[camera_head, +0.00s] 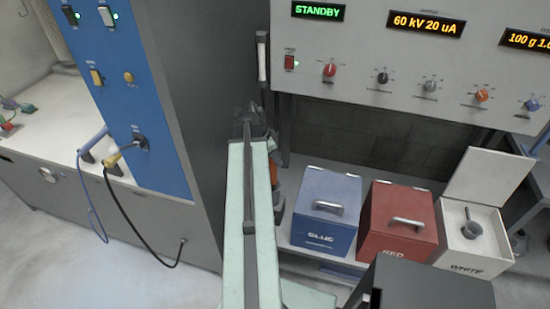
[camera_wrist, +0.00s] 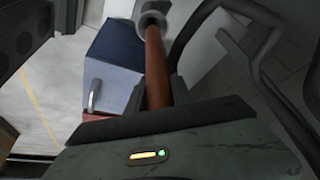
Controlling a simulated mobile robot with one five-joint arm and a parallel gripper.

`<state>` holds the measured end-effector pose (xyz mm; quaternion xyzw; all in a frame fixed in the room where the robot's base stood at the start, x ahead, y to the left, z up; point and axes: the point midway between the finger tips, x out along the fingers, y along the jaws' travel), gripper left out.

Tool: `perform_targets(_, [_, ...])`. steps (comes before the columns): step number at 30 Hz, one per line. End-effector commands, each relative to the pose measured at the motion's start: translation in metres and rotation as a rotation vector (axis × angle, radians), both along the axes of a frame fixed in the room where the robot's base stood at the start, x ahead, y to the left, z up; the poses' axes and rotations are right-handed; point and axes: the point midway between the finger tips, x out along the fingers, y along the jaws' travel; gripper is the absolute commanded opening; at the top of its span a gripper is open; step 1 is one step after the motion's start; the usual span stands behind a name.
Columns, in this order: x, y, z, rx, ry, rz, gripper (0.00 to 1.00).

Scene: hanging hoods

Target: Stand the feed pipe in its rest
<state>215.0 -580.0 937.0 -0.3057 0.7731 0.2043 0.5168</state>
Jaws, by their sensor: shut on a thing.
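A reddish-brown pipe (camera_wrist: 155,68), which I take to be the feed pipe, runs up the wrist view from the dark jaw pad of my gripper (camera_wrist: 165,118). It has a grey round piece at its far end. My gripper is shut on it; the hold itself is mostly hidden behind the pad. In the head view, a small strip of orange-brown pipe (camera_head: 273,172) shows just right of my pale green arm, which hides most of it. I cannot make out the pipe's rest for certain in either view.
A blue box (camera_head: 326,210), a red box (camera_head: 398,222) and an open white box (camera_head: 475,235) holding a grey ladle-like thing stand on a low shelf at right. A control panel (camera_head: 420,60) hangs above. A blue-fronted cabinet (camera_head: 120,80) with cables stands left; pale floor is open below it.

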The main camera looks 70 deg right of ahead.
Motion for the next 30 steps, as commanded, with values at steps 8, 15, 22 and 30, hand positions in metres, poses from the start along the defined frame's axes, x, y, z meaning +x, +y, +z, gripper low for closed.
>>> perform_targets(8, [0.000, 0.000, -0.003, 0.000, 0.000, 0.001, 0.00])
perform_targets(15, [0.001, 0.000, -0.015, 0.000, 0.000, 0.001, 0.00])
perform_targets(22, [0.001, 0.000, -0.025, 0.000, 0.000, 0.001, 0.00])
perform_targets(30, [0.001, 0.000, -0.038, 0.000, 0.000, 0.002, 0.00])
